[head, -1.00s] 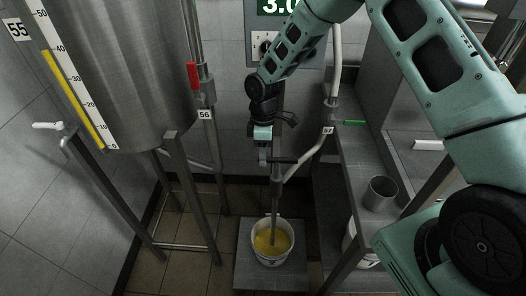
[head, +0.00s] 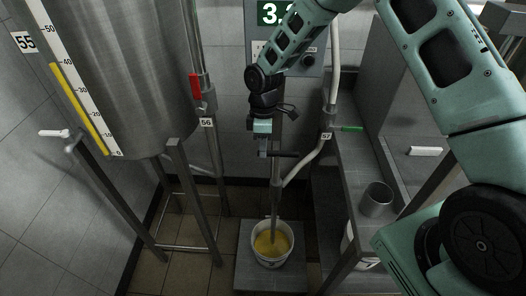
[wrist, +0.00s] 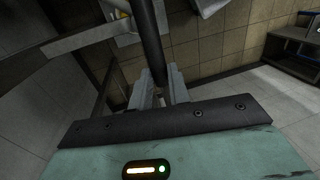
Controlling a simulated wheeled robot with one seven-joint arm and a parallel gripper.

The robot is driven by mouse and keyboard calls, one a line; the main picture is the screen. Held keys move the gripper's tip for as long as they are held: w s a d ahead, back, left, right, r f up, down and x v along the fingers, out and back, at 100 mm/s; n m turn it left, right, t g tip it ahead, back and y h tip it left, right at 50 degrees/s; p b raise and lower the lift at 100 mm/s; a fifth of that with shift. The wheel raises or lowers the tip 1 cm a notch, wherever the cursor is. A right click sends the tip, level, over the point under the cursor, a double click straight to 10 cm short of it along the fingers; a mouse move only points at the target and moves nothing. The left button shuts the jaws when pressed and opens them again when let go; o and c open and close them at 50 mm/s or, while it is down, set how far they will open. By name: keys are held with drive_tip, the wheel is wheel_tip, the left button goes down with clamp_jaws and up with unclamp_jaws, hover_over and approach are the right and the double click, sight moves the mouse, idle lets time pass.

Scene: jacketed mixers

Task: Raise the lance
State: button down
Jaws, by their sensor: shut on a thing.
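The lance (head: 275,199) is an upright grey pipe with a dark crossbar handle (head: 285,154) near its top. Its lower end is inside a white bucket (head: 270,262) of yellow liquid, so its tip is hidden. My gripper (head: 264,150) is shut on the lance's handle, above the bucket. In the wrist view the dark handle bar (wrist: 151,45) runs between my gripper's fingers (wrist: 160,88). A pale hose (head: 306,164) joins the lance below the handle and bends up to the right.
A steel tank (head: 130,75) with a yellow level gauge stands on legs at left. A red-handled valve (head: 195,87) is on the pipe beside it. A grey bench (head: 350,175) with a steel cup (head: 377,200) is at right. The bucket stands on a low grey platform (head: 245,275).

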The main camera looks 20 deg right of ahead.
wheel_tip(320, 180, up, 11)
drive_tip(key=p, duration=0.5)
drive_tip(key=shift+r, duration=0.15)
drive_tip(key=shift+w, duration=0.15)
drive_tip(key=c, duration=1.3)
unclamp_jaws()
drive_tip(key=shift+r, duration=0.15)
drive_tip(key=w+r+b, duration=0.1)
drive_tip(key=r, duration=0.4)
drive_tip(key=w+d+r+b, duration=0.1)
drive_tip(key=r, duration=0.5)
drive_tip(key=w+r+b, duration=0.1)
drive_tip(key=r, duration=0.5)
drive_tip(key=shift+d+b, duration=0.15)
drive_tip(key=shift+b, duration=0.25)
drive_tip(key=shift+f, duration=0.1)
